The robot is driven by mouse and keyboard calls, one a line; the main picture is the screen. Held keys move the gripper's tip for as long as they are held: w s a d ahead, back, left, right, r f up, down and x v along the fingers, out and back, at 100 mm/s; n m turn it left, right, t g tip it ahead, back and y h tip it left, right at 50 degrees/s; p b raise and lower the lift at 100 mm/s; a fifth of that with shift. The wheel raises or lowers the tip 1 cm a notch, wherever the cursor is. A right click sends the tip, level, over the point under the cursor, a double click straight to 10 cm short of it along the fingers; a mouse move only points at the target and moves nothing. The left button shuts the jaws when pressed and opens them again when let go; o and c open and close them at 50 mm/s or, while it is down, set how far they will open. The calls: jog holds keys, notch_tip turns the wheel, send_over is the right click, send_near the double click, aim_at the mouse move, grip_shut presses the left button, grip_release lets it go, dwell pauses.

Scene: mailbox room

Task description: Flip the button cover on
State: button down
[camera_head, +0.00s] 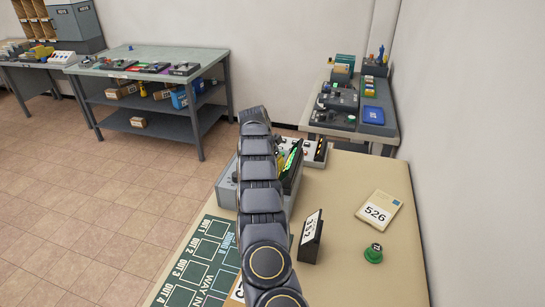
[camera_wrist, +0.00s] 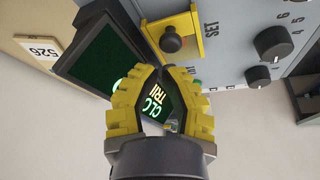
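In the wrist view, a yellow button cover (camera_wrist: 196,30) with a round dark button or knob (camera_wrist: 171,42) in it sits on a grey panel (camera_wrist: 225,60), beside the word SET. My gripper (camera_wrist: 161,70) has yellow ribbed fingers. Their tips lie close together in the picture, just below the cover; contact cannot be told. No object shows held between them. A dark screen (camera_wrist: 98,62) with green and white lettering shows behind and between the fingers. In the head view my arm hides part of the device, and my gripper is not clearly visible.
Several dark knobs (camera_wrist: 273,43) stand on the panel right of the cover. On the tan table (camera_head: 350,270) are a 526 card (camera_head: 379,211), a green button or stamp (camera_head: 374,253) and a dark sign (camera_head: 311,238). A wall (camera_head: 470,150) runs along the right.

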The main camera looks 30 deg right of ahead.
jog(key=shift+d+f, duration=0.2)
jog(key=shift+f, duration=0.25)
jog(key=shift+a, duration=0.15)
jog(key=shift+s+a+r, duration=0.15)
jog(key=shift+s+a, duration=0.2)
jog(key=shift+s, duration=0.15)
jog(key=shift+s+a+f, duration=0.2)
jog(key=shift+s+a, duration=1.2)
jog(key=shift+a, duration=0.1)
jog(key=shift+r, duration=0.1)
jog(key=v, duration=1)
